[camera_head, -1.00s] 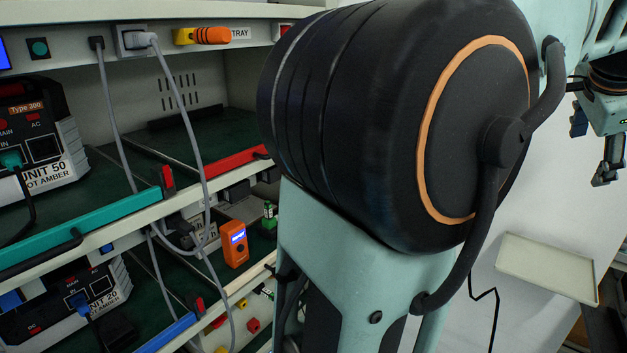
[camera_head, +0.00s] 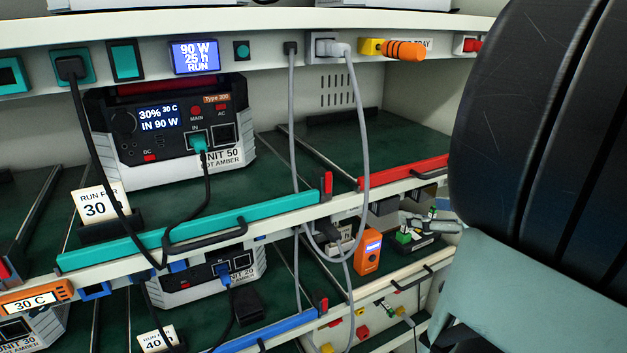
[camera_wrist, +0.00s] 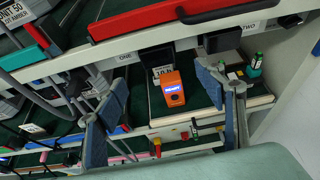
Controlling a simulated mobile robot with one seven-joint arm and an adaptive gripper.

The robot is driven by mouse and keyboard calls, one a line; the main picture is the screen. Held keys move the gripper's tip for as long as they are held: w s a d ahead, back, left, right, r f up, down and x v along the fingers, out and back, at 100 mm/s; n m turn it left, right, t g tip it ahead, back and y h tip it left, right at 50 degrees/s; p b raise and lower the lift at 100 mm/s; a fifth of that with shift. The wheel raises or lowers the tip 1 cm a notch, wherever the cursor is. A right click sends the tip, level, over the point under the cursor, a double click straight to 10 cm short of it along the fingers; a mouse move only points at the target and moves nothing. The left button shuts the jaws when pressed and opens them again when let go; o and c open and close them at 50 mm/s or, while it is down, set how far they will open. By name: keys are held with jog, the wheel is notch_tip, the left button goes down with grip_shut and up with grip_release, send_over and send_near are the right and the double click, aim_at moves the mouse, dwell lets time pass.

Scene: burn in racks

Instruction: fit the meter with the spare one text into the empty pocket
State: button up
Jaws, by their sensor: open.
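An orange meter (camera_head: 368,251) with a small lit blue screen stands upright on the lower right shelf in the head view. The wrist view shows the meter (camera_wrist: 173,90) in front of a pale card, and its screen text is too small to read. My gripper (camera_wrist: 155,95) is open and empty in the wrist view, its two blue-padded fingers apart on either side of the meter in the picture. Signs ONE (camera_wrist: 124,57) and TWO (camera_wrist: 258,27) mark the rail above. I cannot pick out the empty pocket.
A power unit (camera_head: 170,135) sits on the upper shelf, another unit (camera_head: 215,275) below it. Grey cables (camera_head: 293,150) hang in front of the shelves. A red rail (camera_head: 405,170) edges the shelf above.

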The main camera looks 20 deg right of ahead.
aim_at(390, 204)
jog(key=x, duration=1.1)
jog(key=shift+w+a, duration=0.1)
jog(key=shift+a, duration=0.1)
jog(key=shift+r, duration=0.1)
jog(key=c, duration=1.6)
